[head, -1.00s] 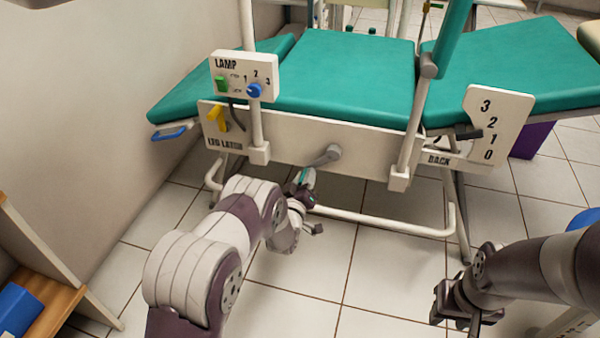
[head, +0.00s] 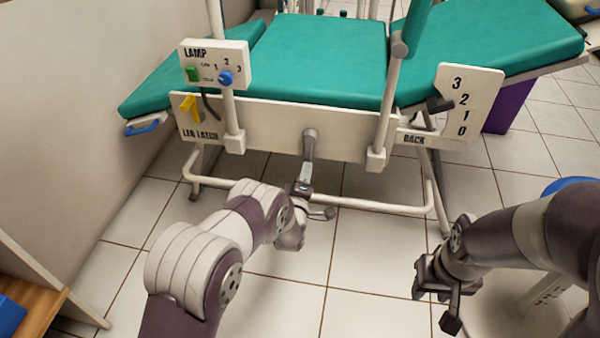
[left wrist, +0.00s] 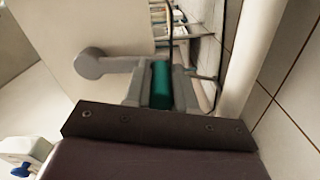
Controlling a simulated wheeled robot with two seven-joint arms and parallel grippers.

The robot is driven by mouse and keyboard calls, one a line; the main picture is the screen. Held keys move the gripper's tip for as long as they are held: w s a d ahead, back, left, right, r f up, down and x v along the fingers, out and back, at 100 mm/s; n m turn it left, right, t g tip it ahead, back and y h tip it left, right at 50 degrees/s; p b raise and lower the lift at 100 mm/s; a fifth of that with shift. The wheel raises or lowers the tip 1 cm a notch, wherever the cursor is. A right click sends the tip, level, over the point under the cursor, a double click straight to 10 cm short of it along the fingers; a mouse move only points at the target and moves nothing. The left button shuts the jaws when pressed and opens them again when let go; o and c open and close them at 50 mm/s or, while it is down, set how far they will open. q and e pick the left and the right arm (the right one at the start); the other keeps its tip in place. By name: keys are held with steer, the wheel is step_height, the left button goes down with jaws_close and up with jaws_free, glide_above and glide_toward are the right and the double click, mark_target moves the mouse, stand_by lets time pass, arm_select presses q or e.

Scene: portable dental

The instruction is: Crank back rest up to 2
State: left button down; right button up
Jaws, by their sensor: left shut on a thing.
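The grey crank (head: 310,143) sticks out of the chair's white side panel, its arm pointing down. My left gripper (head: 304,184) is shut on the crank's teal grip, below the hub. The left wrist view shows the teal grip (left wrist: 160,85) between the fingers and the crank arm (left wrist: 105,66) running left to its round hub. The white BACK scale (head: 480,100) reads 3, 2, 1, 0 from top down. Its dark pointer (head: 439,104) is about level with 2, perhaps slightly below. The teal back rest (head: 500,45) slopes up to the right. My right gripper (head: 435,292) is open and empty, above the floor.
A LAMP box (head: 214,64) with a blue knob and a yellow leg latch (head: 190,106) are left of the crank. A white frame bar (head: 375,206) runs low under the chair. A purple bin (head: 508,105) stands behind the scale.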

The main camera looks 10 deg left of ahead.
arm_select(q)
steer(key=shift+d+f, duration=0.1)
steer(key=shift+d, duration=0.2)
steer(key=c, duration=0.9)
jaws_free()
steer(key=shift+s, duration=0.1)
steer(key=s+p, duration=0.2)
steer(key=s, duration=0.2)
steer(key=s+p, duration=0.2)
steer(key=s, duration=0.2)
steer(key=s+p, duration=0.2)
steer(key=s, duration=0.2)
steer(key=shift+s+a+p, duration=0.25)
steer(key=shift+s+p, duration=0.05)
steer(key=shift+p, duration=0.1)
